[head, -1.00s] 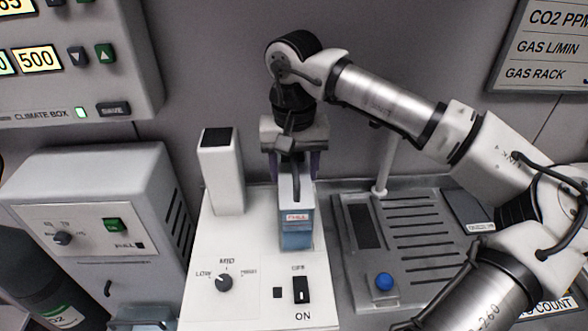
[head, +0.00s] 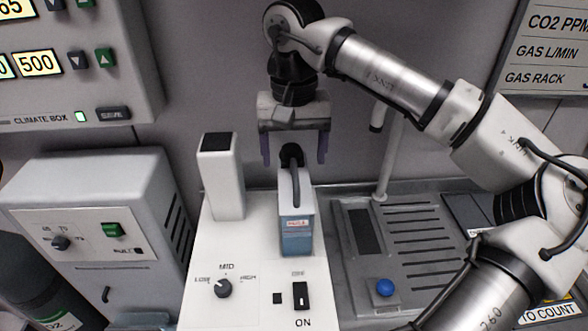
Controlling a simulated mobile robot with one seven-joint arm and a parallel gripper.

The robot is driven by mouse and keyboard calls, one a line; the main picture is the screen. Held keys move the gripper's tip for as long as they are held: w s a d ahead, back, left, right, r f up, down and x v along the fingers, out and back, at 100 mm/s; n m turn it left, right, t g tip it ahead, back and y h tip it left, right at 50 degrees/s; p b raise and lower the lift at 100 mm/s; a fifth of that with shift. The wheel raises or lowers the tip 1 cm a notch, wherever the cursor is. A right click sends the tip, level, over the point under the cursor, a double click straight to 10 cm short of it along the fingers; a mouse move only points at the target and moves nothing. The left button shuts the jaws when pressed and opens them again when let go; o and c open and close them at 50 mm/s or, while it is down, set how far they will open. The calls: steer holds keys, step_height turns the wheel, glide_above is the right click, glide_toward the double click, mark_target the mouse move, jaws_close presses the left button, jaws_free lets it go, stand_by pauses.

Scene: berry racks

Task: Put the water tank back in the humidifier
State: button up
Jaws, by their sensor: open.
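The water tank (head: 297,232) is a white and blue block with a black handle on top and a small label on its front. It stands upright on the white humidifier base (head: 255,258), right of the white tower (head: 221,180). I cannot tell how deeply it is seated. My gripper (head: 294,160) is open and empty above the tank, with its two fingers apart on either side of the handle's upper end. The humidifier's dial (head: 223,288) points near MID. Its rocker switch (head: 300,295) is by the ON mark.
A grey box with a dial and green button (head: 111,230) stands at the left. A slotted grey tray with a blue knob (head: 384,287) and an upright post lies at the right, under my arm. The climate box panel (head: 75,65) hangs at the upper left.

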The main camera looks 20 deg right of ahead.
step_height(320, 180, up, 7)
stand_by(0.3)
stand_by(1.4)
